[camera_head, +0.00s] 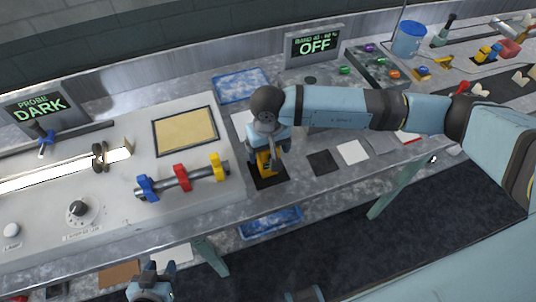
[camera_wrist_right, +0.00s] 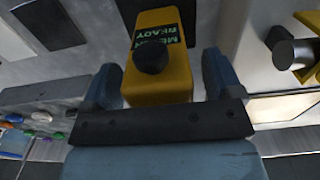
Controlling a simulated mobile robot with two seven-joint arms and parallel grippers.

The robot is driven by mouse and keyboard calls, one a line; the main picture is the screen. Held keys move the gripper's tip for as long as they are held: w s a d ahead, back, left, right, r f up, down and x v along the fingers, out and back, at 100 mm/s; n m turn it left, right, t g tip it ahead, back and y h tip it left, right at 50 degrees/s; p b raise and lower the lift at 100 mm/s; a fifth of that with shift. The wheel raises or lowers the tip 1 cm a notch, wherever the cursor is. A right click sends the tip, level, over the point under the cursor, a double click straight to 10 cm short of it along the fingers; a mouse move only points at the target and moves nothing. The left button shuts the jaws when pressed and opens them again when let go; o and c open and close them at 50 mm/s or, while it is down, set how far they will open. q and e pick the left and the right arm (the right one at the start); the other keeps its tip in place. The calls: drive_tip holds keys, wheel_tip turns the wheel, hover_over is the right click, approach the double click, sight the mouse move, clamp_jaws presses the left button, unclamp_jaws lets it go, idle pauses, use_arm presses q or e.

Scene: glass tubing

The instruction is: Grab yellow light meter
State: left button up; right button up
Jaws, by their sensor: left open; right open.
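The yellow light meter (camera_head: 264,163) stands on a black square pad on the bench, partly hidden under my right gripper (camera_head: 268,145). In the right wrist view the meter (camera_wrist_right: 172,80) has a green-lettered display reading "METER READY" and a black round knob. It sits between the two fingers of my right gripper (camera_wrist_right: 161,80), which are open, one on each side with gaps visible. My left gripper (camera_head: 150,284) is open and empty at the bottom edge of the head view, in front of the bench.
Left of the meter is a raised grey console (camera_head: 110,215) with a rod of blue, red and yellow clamps (camera_head: 182,178). A display reading "OFF" (camera_head: 314,46) stands behind. A black pad (camera_head: 323,162) and a white pad (camera_head: 352,152) lie to the right. A blue bucket (camera_head: 408,40) is farther back.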

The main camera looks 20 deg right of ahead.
drive_tip(key=c, duration=1.1)
